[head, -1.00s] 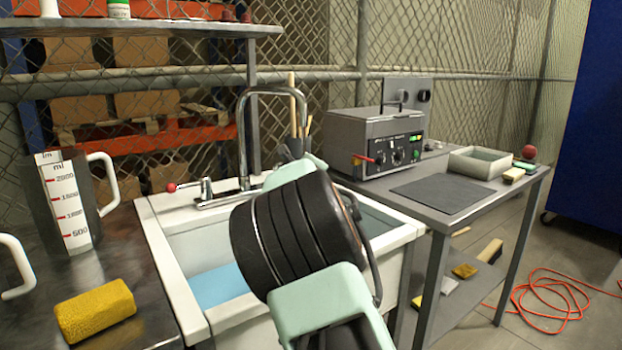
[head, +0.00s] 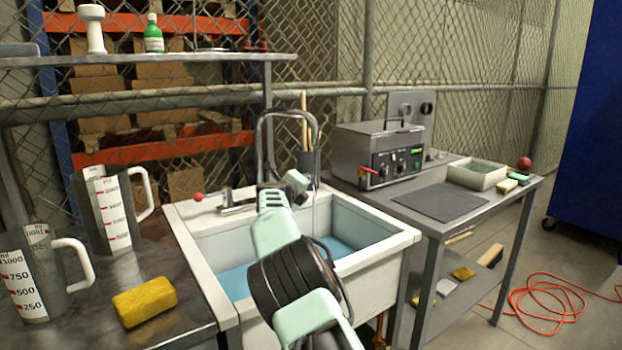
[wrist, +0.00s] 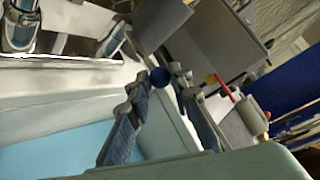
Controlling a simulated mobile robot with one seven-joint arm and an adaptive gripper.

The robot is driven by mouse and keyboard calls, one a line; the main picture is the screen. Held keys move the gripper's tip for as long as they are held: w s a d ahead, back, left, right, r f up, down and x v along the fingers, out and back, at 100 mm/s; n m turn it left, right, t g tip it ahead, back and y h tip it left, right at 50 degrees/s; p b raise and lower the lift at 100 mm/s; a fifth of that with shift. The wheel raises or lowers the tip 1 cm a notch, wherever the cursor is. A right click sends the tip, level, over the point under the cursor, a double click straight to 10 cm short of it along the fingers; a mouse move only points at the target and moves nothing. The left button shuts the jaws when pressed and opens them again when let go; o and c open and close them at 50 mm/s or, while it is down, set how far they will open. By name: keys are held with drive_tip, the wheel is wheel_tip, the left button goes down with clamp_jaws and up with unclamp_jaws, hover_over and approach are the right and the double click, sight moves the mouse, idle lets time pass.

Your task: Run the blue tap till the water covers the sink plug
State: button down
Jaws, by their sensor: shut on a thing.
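In the wrist view my gripper (wrist: 163,100) has its fingers closed around the round blue knob of the blue tap (wrist: 160,78). In the head view my gripper (head: 296,186) reaches over the sink (head: 352,257) to the right of the faucet base, and hides the blue tap. The curved metal spout (head: 288,113) stands over the sink, and a thin pale stream (head: 314,208) seems to fall from it. Light blue water (head: 237,283) shows in the basin and also in the wrist view (wrist: 70,150). I cannot see the sink plug.
The red tap knob (head: 198,197) is left of the spout. Measuring jugs (head: 110,212) and a yellow sponge (head: 145,301) are on the left counter. A grey metal appliance (head: 378,152) and a tray (head: 477,174) stand on the right table.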

drive_tip(key=shift+s+a+f+m+h+p, duration=0.15)
drive_tip(key=shift+m+h+p, duration=0.2)
drive_tip(key=shift+p, duration=0.25)
drive_tip(key=c, duration=2)
unclamp_jaws()
drive_tip(key=shift+a, duration=0.1)
drive_tip(key=v, duration=1.2)
drive_tip(key=shift+r, duration=0.25)
drive_tip(key=shift+r, duration=0.1)
